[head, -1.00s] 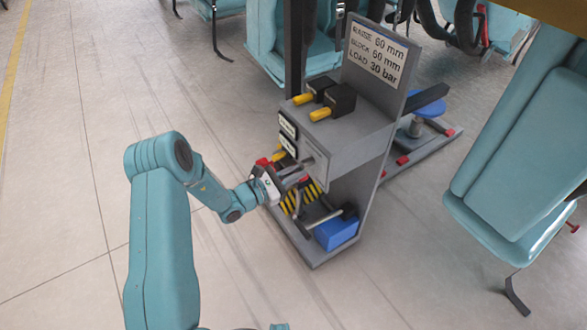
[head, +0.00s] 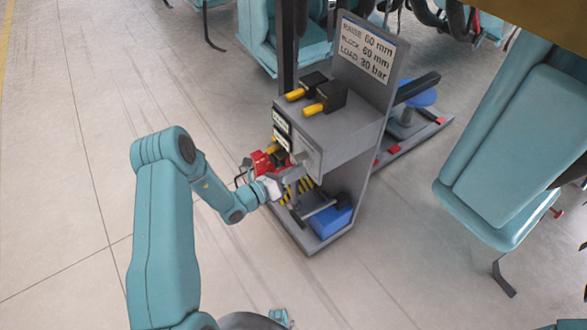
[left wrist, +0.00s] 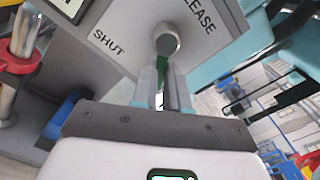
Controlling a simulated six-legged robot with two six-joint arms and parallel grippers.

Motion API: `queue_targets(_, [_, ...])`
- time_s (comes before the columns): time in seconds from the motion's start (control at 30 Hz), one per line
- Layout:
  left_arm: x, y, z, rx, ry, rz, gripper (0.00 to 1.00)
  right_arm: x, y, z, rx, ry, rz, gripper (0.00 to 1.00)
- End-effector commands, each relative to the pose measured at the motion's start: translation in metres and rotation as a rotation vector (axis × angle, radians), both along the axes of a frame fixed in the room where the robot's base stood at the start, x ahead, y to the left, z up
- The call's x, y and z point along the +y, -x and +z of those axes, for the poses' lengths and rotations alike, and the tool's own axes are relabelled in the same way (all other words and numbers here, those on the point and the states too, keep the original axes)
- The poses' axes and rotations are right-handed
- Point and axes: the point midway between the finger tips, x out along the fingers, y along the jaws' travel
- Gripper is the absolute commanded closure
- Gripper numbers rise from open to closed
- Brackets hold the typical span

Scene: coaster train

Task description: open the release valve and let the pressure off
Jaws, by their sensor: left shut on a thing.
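The release valve is a round metal hub (left wrist: 166,40) with a green lever (left wrist: 163,68), on a grey panel marked SHUT and RELEASE in the left wrist view. The lever extends down from the hub between my left gripper's two fingers (left wrist: 162,82), which are shut on it. The SHUT label (left wrist: 118,47) is left of the hub and the RELEASE label (left wrist: 202,12) is up and right. In the head view my left gripper (head: 296,176) is at the front of the grey cart (head: 338,140), and the lever is hidden there.
The cart carries black blocks with yellow ends (head: 323,98), a load sign (head: 368,51), a red part (head: 262,163), a bar handle (head: 320,208) and a blue box (head: 332,218). Teal seats (head: 510,150) stand right and behind. Floor at left is clear.

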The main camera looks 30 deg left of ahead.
Motion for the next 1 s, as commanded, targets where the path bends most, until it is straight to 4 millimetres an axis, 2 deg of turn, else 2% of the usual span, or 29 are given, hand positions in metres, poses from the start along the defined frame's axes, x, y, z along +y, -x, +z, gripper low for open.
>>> queue_targets(0.3, [-0.0028,0.0019,0.0033,0.054,0.127,0.002,1.0,0.0,0.0,0.0084,0.0,0.0,0.0,0.57])
queue_targets(0.9, [-0.0034,0.0022,0.0033,0.067,0.16,0.002,1.0,0.0,0.0,0.0095,0.0,0.0,0.0,0.57])
queue_targets(0.93, [-0.0036,0.0021,0.0034,0.067,0.16,0.002,0.8,0.0,0.0,0.0095,0.0,0.0,0.0,0.57])
queue_targets(1.0, [-0.0036,0.0021,0.0034,0.066,0.16,0.001,0.61,0.0,0.0,0.0095,0.0,0.0,0.0,0.57])
